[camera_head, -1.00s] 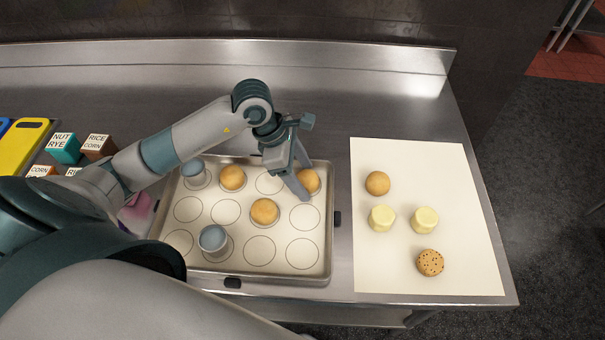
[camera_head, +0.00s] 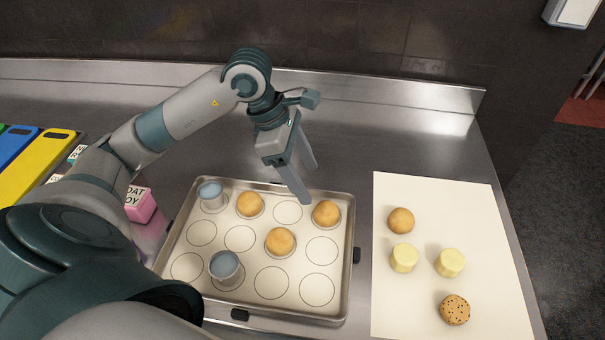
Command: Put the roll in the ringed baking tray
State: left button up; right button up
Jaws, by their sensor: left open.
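The ringed baking tray (camera_head: 347,255) lies on the steel counter, marked with rows of printed rings. A golden roll (camera_head: 326,213) sits in the ring at its back right corner. Another roll (camera_head: 250,204) sits in the back row, and a third roll (camera_head: 280,241) in the middle row. One more roll (camera_head: 401,220) lies on the white sheet right of the tray. My left gripper (camera_head: 309,184) is open and empty, above the tray's back right edge, apart from the back right roll. My right gripper is not in view.
Two blue-grey cups (camera_head: 211,194) (camera_head: 226,266) stand on the tray's left side. The white sheet (camera_head: 400,305) also holds two pale yellow pieces (camera_head: 404,257) (camera_head: 450,262) and a speckled round piece (camera_head: 455,309). A pink block (camera_head: 140,203) and yellow board (camera_head: 35,168) lie left.

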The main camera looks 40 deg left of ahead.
pick_arm(q)
jog(key=shift+s+a+r, duration=0.15)
jog(key=shift+a+r, duration=0.05)
jog(key=shift+r, duration=0.4)
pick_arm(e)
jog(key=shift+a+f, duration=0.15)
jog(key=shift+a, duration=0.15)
